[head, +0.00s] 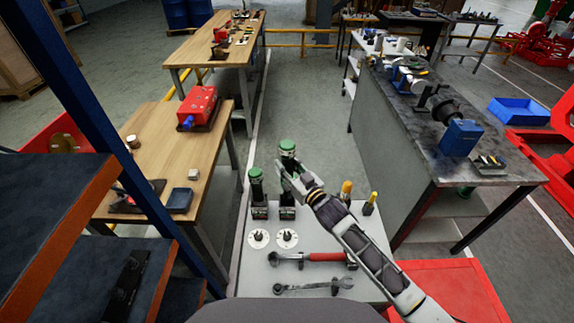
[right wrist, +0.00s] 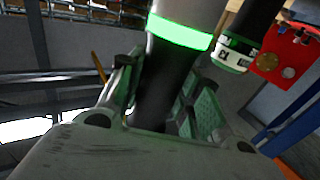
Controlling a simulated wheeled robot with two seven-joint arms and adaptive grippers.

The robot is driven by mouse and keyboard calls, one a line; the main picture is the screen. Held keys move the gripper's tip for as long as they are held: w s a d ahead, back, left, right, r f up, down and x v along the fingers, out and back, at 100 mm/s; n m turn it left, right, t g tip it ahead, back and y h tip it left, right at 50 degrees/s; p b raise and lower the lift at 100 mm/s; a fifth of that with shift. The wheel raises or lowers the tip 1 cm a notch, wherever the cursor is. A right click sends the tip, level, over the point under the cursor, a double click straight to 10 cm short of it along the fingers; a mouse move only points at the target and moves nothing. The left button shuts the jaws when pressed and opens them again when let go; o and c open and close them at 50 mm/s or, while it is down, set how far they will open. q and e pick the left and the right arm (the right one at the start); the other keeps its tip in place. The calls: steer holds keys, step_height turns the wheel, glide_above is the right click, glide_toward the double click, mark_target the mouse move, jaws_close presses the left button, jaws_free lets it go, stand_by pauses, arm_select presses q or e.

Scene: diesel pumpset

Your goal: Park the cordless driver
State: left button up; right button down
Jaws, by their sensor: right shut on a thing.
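Two black, green-topped tools that look like cordless drivers stand upright side by side on the white bench (head: 247,285). My right gripper (head: 289,175) is shut on the right-hand driver (head: 288,148). In the right wrist view its black shaft with a bright green ring (right wrist: 180,32) passes between the fingers (right wrist: 160,105). The other driver (head: 256,185) is just to the left, apart from my gripper, and shows a marked white ring in the right wrist view (right wrist: 236,50). Below them are dark holders (head: 287,213); I cannot tell whether the held driver touches its holder. My left gripper is out of view.
A red-handled tool (head: 327,257) and a wrench (head: 315,286) lie nearer. A blue post (head: 110,120) and shelves are at left.

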mark_target(289, 192)
steer(key=shift+f+b, duration=2.65)
steer(key=shift+f, duration=2.05)
steer(key=shift+p, duration=0.4)
steer(key=shift+f+b, duration=0.65)
steer(key=shift+f, duration=0.35)
steer(key=c, duration=0.9)
jaws_free()
steer(key=shift+c, duration=0.2)
steer(key=shift+f, duration=0.2)
steer(key=shift+s, duration=0.1)
steer(key=shift+s+d, duration=0.1)
steer(key=shift+v, duration=5.8)
